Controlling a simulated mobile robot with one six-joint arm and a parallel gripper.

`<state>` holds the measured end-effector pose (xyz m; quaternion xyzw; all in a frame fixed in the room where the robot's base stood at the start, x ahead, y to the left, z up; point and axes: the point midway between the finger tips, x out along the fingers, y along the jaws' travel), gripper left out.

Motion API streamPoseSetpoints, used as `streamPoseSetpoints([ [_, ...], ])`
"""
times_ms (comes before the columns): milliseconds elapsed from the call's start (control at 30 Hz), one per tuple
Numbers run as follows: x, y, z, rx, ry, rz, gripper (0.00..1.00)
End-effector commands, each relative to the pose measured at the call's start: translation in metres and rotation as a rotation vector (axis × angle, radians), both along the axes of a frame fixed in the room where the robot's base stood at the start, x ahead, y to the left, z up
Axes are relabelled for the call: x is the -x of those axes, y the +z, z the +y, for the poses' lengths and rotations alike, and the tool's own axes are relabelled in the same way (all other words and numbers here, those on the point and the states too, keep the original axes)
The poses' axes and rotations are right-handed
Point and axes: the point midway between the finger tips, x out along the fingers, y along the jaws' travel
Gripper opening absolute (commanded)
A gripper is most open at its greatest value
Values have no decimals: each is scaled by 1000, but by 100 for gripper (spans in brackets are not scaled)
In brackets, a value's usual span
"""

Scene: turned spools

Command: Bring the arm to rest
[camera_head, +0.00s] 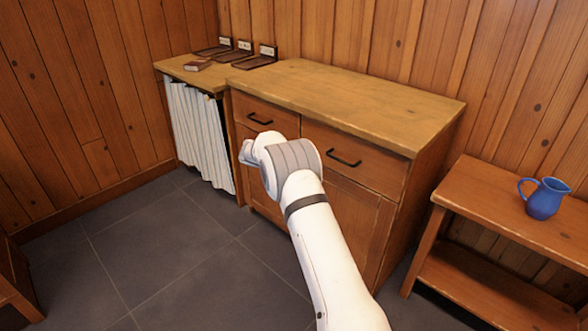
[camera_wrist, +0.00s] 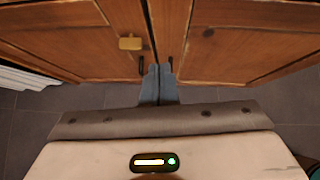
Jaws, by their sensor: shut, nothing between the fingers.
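My arm (camera_head: 325,245) reaches forward from the lower right in the head view, bent at its grey joint. Its end is in front of the wooden cabinet (camera_head: 390,180). In the wrist view the two blue-grey fingers of my gripper (camera_wrist: 159,72) are together and hold nothing. They point at the seam between the two cabinet doors (camera_wrist: 70,40), near two dark door handles. I cannot tell how wide the gap to the doors is.
A blue jug (camera_head: 545,198) stands on a bench (camera_head: 500,205) at right. Grey floor is open at left.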

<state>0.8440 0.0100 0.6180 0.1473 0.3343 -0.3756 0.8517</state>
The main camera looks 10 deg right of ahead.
Motion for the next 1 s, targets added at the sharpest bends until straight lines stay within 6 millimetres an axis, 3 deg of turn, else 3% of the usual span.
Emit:
streamPoseSetpoints([
  [33,4,9,6,0,1,0,0],
  [267,16,24,21,1,2,2,0],
  [367,15,44,22,21,46,-5,0],
  [467,11,90,20,90,182,-13,0],
  [600,12,188,21,282,515,-14,0],
  [667,18,228,26,385,676,-4,0],
  [800,50,307,40,640,1038,38,0],
  [867,70,335,48,757,1191,65,0],
  [1000,129,385,62,1030,1541,145,0],
])
